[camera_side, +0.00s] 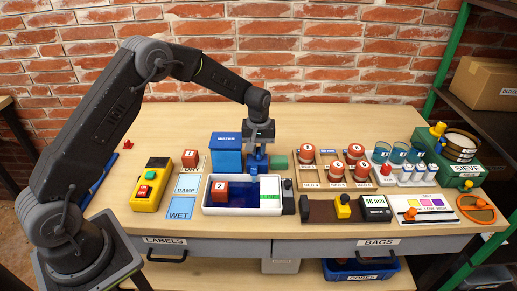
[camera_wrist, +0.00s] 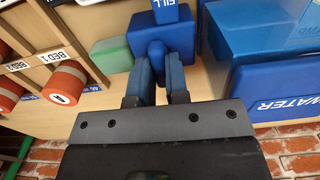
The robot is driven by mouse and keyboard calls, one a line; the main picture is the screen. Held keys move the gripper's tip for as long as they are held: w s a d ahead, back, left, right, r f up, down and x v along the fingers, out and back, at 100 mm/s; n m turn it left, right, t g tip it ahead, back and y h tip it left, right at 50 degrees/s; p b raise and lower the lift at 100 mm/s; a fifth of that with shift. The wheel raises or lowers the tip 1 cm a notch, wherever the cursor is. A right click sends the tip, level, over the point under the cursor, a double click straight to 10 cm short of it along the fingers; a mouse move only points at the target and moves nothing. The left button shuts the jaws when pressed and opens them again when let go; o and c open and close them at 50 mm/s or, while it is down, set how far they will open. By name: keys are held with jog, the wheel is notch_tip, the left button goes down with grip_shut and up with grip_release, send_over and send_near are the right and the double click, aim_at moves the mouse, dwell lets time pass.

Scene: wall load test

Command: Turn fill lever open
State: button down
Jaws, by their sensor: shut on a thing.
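In the side view my gripper (camera_side: 257,150) reaches down over the blue fitting (camera_side: 257,165), just right of the blue WATER tank (camera_side: 227,160). The tank also shows in the wrist view (camera_wrist: 270,85). The lever's exact angle is hard to tell.
A white basin (camera_side: 210,209) with a dark blue floor and a red block numbered 7 (camera_side: 220,191) lies in front. A green block (camera_side: 279,162) stands close right of the fitting. A yellow switch box (camera_side: 150,185) is at left.

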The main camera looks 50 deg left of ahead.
aim_at(258, 151)
dwell(0.5)
jog(key=c, duration=1.1)
grip_release()
notch_tip(258, 151, up, 14)
jog(key=shift+f, duration=0.1)
